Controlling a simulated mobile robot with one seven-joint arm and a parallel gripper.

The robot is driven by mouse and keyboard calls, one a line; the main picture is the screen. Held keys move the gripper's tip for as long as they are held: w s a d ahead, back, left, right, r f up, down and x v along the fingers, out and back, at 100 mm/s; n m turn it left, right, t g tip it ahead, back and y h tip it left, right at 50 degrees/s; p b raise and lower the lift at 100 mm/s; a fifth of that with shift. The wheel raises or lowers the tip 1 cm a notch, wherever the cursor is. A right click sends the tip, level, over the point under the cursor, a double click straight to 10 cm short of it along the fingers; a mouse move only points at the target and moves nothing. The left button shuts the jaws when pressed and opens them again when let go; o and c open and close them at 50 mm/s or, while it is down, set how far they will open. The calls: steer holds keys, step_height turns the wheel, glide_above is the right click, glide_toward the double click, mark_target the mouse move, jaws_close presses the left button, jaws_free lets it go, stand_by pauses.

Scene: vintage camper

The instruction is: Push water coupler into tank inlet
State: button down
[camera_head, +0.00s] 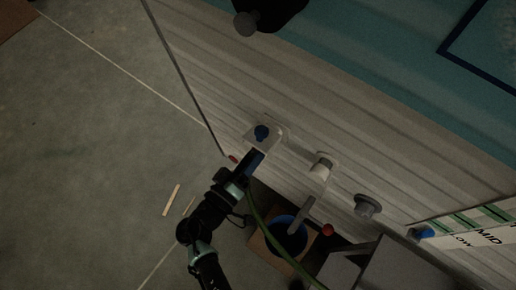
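A pale plate (253,141) on the camper's side wall carries a round dark blue piece (262,132), which looks like the tank inlet or its cap. My arm reaches up from the bottom, and my gripper (247,174) is just below this plate. A dark blue part (256,160) shows at the gripper's end, close under the plate; it may be the water coupler. A green hose (252,204) runs down to the right from beside the gripper. The fingers are too dark and small to tell open from shut. Whether the blue part touches the plate is unclear.
A white fitting (322,167) and a grey round fitting (366,205) stick out of the wall to the right. A blue bucket (288,240), a red knob (327,230) and a level sign (470,238) are lower right. The concrete floor at left is mostly clear.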

steer(key=shift+w+d, duration=0.25)
steer(key=shift+w, duration=0.05)
steer(key=shift+c, duration=2)
jaws_free()
steer(key=b+v, duration=0.1)
steer(key=v, duration=1.2)
steer(key=shift+s, duration=0.1)
